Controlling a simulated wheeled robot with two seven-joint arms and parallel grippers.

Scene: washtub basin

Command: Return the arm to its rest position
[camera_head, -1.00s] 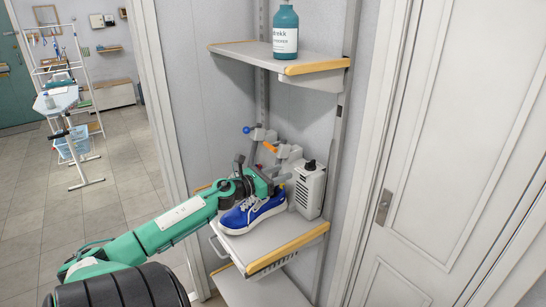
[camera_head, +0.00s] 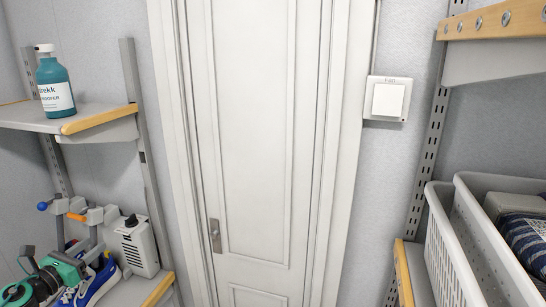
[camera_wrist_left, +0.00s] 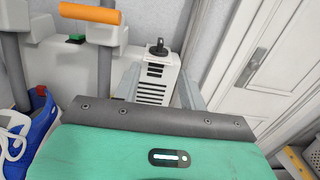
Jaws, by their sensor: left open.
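My left gripper (camera_head: 86,260) shows at the lower left of the head view, with its green arm cut off by the picture edge. It is at the lower shelf, just above and beside a blue and white shoe (camera_head: 102,284), partly hiding it. In the left wrist view its two grey fingers (camera_wrist_left: 158,86) stand apart with nothing between them, in front of a light grey box with vents (camera_wrist_left: 155,75). The shoe (camera_wrist_left: 38,125) is at the left edge there, outside the fingers. My right gripper is not in view.
The vented box (camera_head: 136,246) and a grey device with orange and blue ends (camera_head: 78,212) stand close to the gripper. A teal bottle (camera_head: 55,82) is on the upper shelf (camera_head: 95,122). A white door (camera_head: 265,130) fills the middle; a basket (camera_head: 475,240) is at right.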

